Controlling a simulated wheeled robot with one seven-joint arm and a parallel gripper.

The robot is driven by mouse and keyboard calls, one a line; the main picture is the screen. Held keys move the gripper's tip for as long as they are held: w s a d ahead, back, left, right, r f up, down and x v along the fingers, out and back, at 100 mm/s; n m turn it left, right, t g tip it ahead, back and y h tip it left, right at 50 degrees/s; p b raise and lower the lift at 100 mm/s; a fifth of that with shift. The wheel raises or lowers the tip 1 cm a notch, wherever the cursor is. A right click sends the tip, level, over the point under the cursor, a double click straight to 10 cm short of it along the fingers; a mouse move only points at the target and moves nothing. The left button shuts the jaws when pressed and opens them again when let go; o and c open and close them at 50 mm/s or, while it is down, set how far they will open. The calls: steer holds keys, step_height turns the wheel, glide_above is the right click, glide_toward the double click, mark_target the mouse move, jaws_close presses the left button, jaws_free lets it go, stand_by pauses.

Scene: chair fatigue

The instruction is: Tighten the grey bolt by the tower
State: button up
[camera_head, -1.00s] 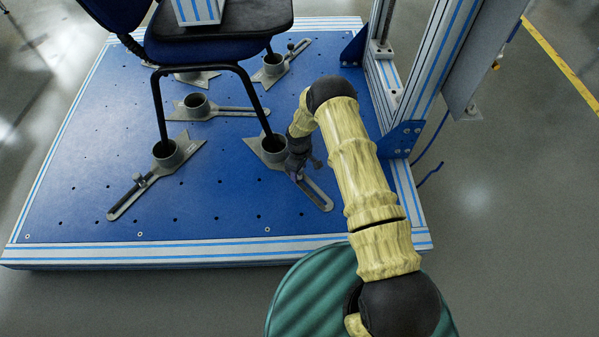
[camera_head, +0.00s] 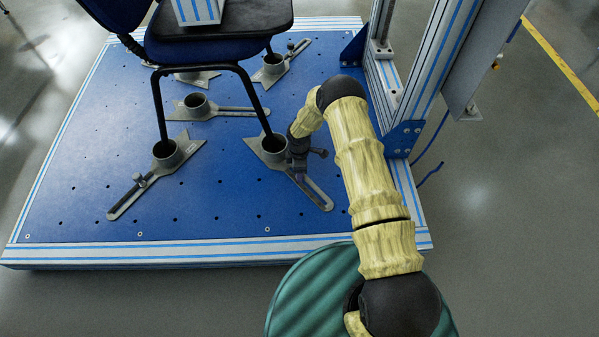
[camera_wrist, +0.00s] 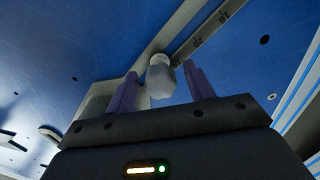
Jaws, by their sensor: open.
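The grey bolt (camera_wrist: 160,80) stands in the slotted arm of a grey clamp foot. In the wrist view its rounded head sits between the two purple fingers of my gripper (camera_wrist: 161,88), with a gap visible on each side. My gripper is open and close over the bolt. In the head view my gripper (camera_head: 300,177) points down beside the cup of the front right clamp foot (camera_head: 318,194), which holds a chair leg. The bolt is hidden there behind my gripper. The tower (camera_head: 440,55) rises to the right.
A blue chair (camera_head: 205,52) stands with its legs in grey cups on the blue base plate (camera_head: 225,225). Another clamp foot with a bolt (camera_head: 139,180) lies to the left. The tower's blue bracket (camera_head: 403,138) is close to my arm's right side.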

steer(key=n, duration=0.3)
steer(key=shift+n, duration=0.4)
steer(key=n, duration=0.4)
steer(key=shift+c, duration=0.4)
jaws_close()
steer(key=m, duration=0.4)
